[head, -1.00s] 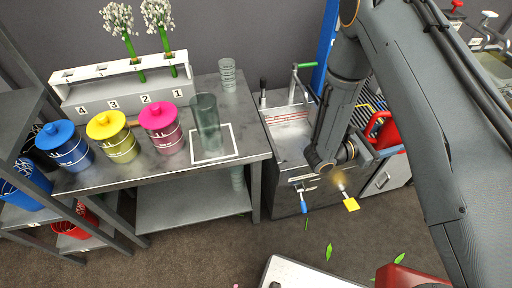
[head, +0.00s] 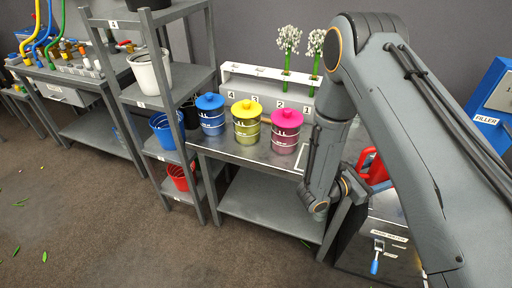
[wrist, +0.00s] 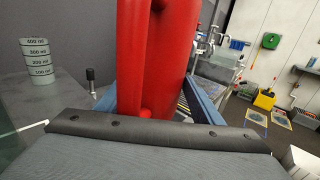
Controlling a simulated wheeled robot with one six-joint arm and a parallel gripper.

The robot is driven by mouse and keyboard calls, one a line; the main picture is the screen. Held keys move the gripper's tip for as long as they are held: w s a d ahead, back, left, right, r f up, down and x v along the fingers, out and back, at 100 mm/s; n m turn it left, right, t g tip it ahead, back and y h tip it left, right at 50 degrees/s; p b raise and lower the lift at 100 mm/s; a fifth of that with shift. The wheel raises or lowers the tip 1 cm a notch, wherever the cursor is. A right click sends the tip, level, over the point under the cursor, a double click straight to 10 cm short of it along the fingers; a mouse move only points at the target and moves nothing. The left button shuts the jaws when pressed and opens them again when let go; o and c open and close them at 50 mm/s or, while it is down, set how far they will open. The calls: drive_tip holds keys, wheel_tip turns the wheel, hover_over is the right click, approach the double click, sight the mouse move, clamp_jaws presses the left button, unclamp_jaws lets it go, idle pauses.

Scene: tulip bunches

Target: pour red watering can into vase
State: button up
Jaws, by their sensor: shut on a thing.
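The red watering can (wrist: 155,60) fills the middle of the wrist view, upright between the fingers of my gripper (wrist: 155,104), which is shut on it. In the head view only part of the red can (head: 376,168) shows, to the right of my forearm; the fingers are hidden there. The vase is hidden behind my arm in the head view. A pale greenish glass edge (wrist: 8,148) at the far left of the wrist view may be the vase; I cannot be sure.
A clear measuring beaker (wrist: 40,62) stands on the grey table at left. Blue (head: 211,115), yellow (head: 247,124) and pink (head: 285,132) lidded canisters stand on the table (head: 240,153). A numbered white rack (head: 262,88) holds white flowers behind them. A shelf with buckets stands left.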

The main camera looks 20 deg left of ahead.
drive_tip(key=s+a+r+n+t+y+b, duration=0.15)
drive_tip(key=a+r+b, duration=0.25)
drive_tip(key=a, duration=0.7)
drive_tip(key=a+r+n+t+y+b, duration=0.2)
drive_tip(key=a+r+b, duration=0.15)
drive_tip(key=a, duration=0.75)
drive_tip(key=s+a+r+n+t+y+b, duration=0.1)
drive_tip(key=s+a+r+y+b, duration=0.1)
drive_tip(key=s+a+r+b, duration=0.1)
drive_tip(key=s+a+r+n+t+y+b, duration=0.1)
drive_tip(key=s+a+r+n+y+b, duration=0.1)
drive_tip(key=s+a, duration=0.6)
drive_tip(key=a+r+b, duration=0.1)
drive_tip(key=b, duration=0.1)
drive_tip(key=shift+a+y+b, duration=0.35)
drive_tip(key=shift+a+b, duration=0.05)
drive_tip(key=shift+s, duration=0.1)
drive_tip(key=shift+m+g, duration=0.25)
drive_tip(key=shift+g, duration=0.4)
drive_tip(key=r+p, duration=0.1)
drive_tip(key=p, duration=0.1)
drive_tip(key=s+r+p, duration=0.1)
drive_tip(key=r+p, duration=0.2)
drive_tip(key=shift+s+a+p, duration=0.2)
drive_tip(key=shift+a+p, duration=0.15)
drive_tip(key=shift+a, duration=0.05)
drive_tip(key=shift+f, duration=0.1)
